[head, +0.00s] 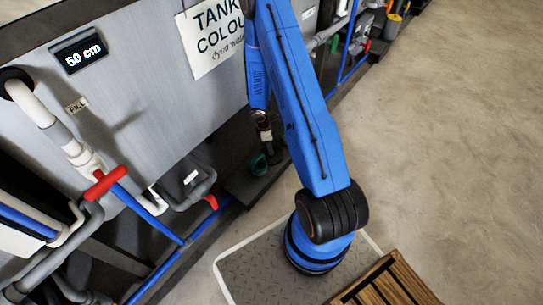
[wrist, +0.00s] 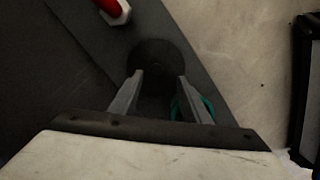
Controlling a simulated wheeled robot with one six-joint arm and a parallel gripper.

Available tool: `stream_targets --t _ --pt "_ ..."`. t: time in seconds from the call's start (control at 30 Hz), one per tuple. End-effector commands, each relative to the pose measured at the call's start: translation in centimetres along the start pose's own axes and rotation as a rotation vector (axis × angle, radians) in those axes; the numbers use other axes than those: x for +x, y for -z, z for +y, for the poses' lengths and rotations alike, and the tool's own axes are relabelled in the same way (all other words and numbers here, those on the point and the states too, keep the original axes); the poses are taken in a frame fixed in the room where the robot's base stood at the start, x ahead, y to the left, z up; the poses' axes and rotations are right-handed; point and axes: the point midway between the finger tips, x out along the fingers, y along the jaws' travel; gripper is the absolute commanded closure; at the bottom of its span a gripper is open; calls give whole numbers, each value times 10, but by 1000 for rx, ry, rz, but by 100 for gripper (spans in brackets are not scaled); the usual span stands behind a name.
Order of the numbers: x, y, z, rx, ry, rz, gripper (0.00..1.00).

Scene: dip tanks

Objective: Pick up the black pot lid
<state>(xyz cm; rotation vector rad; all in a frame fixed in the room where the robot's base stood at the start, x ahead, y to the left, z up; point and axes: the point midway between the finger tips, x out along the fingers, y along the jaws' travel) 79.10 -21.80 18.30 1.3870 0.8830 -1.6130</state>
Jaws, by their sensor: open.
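The black pot lid (wrist: 158,53) shows in the wrist view as a dark round shape on the dark grey ledge (wrist: 85,30). Its near part fades into shadow between the fingers. My gripper (wrist: 160,76) is open, with one finger on either side of the lid's near part and nothing visibly held. Whether the fingers touch the lid cannot be told. In the head view my gripper (head: 269,150) is low beside the tank, over the dark ledge; the lid cannot be made out clearly there.
A teal ring-shaped object (head: 258,165) lies close to my gripper; in the wrist view it (wrist: 207,104) is partly behind the right finger. A red-and-white pipe end (wrist: 114,10) is near the lid. The grey tank (head: 130,110) stands left; open floor (head: 450,130) lies right.

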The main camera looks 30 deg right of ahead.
Motion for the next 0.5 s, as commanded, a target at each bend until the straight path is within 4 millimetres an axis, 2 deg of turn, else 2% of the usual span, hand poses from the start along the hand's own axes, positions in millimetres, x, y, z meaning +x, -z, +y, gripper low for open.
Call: stream_targets --t 0.3,0.5 --pt "35 1 7 -1 1 0 57" --pt "48 1 7 0 1 1 57"
